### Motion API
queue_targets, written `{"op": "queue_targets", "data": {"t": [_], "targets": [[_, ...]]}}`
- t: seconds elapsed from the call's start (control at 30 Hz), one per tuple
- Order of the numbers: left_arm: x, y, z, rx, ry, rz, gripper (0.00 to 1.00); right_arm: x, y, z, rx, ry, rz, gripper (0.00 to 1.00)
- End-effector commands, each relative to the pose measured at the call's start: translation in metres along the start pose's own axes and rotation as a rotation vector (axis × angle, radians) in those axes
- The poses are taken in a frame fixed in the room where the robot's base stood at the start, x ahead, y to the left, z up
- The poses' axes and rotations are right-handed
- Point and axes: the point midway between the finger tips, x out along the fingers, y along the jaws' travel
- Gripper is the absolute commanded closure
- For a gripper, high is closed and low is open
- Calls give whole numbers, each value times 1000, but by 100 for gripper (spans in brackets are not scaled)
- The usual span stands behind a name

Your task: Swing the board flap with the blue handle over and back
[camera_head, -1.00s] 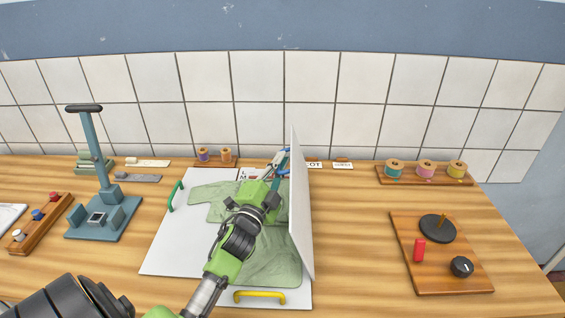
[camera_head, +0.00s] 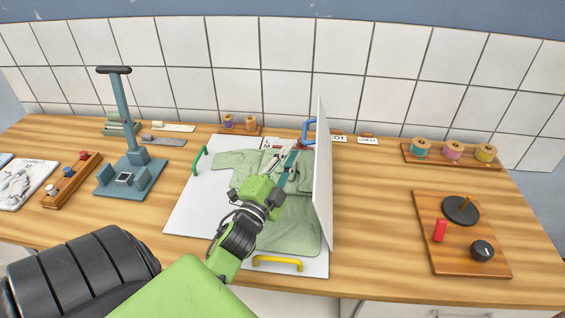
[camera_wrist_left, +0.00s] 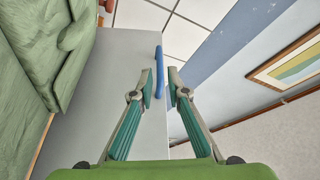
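The white board flap (camera_head: 322,185) stands about upright, seen nearly edge-on, at the right side of the flat board (camera_head: 190,215). Its blue handle (camera_head: 308,132) is on the left face near the far end. My left gripper (camera_head: 295,156) is just left of the flap and nearer than the handle. My right gripper is in neither view.
A green garment (camera_head: 290,232) lies on the board, which has a green handle (camera_head: 200,159) and a yellow handle (camera_head: 277,263). A teal stand (camera_head: 130,175) is to the left. A wooden panel with a dial (camera_head: 465,262) and a spool rack (camera_head: 420,160) are to the right.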

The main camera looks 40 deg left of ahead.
Motion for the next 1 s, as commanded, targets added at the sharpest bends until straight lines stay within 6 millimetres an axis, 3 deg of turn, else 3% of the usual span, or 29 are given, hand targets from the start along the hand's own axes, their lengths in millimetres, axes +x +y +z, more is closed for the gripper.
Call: {"op": "queue_targets", "data": {"t": [0.1,0.3,0.9,1.0], "targets": [[-22,0,1,-1,-4,2,85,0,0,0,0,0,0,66],[-40,0,2,-1,-3,0,85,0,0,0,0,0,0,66],[-41,-1,2,-1,-2,0,85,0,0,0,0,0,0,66],[-40,-8,-2,-1,-2,-1,85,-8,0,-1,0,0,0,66]]}}
